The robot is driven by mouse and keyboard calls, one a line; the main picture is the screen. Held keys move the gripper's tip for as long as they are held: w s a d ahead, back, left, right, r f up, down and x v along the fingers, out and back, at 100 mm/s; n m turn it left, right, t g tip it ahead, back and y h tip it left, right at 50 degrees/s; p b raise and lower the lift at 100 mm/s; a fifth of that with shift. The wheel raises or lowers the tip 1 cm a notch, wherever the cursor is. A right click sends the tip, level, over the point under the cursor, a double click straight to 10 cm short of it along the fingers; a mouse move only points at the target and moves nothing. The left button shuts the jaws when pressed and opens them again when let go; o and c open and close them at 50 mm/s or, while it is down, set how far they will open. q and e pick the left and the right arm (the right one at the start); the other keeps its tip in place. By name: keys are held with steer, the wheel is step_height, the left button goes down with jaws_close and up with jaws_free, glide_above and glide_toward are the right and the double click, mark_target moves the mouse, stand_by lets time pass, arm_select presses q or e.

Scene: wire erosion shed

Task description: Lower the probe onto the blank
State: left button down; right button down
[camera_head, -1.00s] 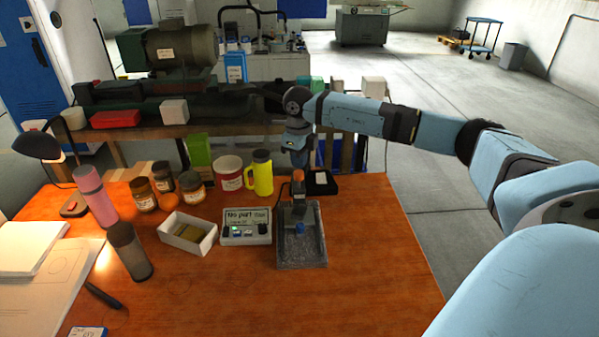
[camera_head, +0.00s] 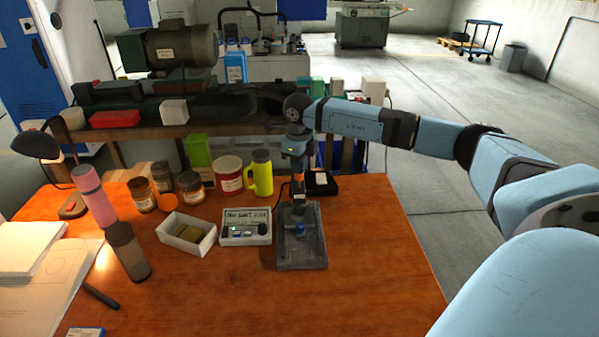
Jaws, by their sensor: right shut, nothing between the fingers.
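The probe stand has a grey granite base (camera_head: 302,262) on the wooden bench, with a dark upright on it. An orange-topped probe part (camera_head: 299,193) is at the top of the stand. A small blue piece (camera_head: 300,229) is low on the stand; I cannot tell if it is the blank. My right gripper (camera_head: 298,179) is shut and empty, pointing down directly over the orange part; whether it touches is unclear. My left gripper is not in view. A readout box (camera_head: 245,227) stands left of the base, its text too small to read surely.
A white tray (camera_head: 188,233) with yellowish pieces is left of the readout. A yellow flask (camera_head: 261,173), a red-and-white mug (camera_head: 229,174) and several jars stand behind. A black square box (camera_head: 321,183) sits behind the stand. The bench's right side is clear.

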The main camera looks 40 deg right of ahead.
steer(key=shift+f, duration=0.35)
steer(key=shift+r, duration=0.2)
steer(key=shift+r+p, duration=0.65)
steer(key=shift+r, duration=0.3)
steer(key=shift+r+p, duration=1.55)
steer(key=shift+r, duration=0.9)
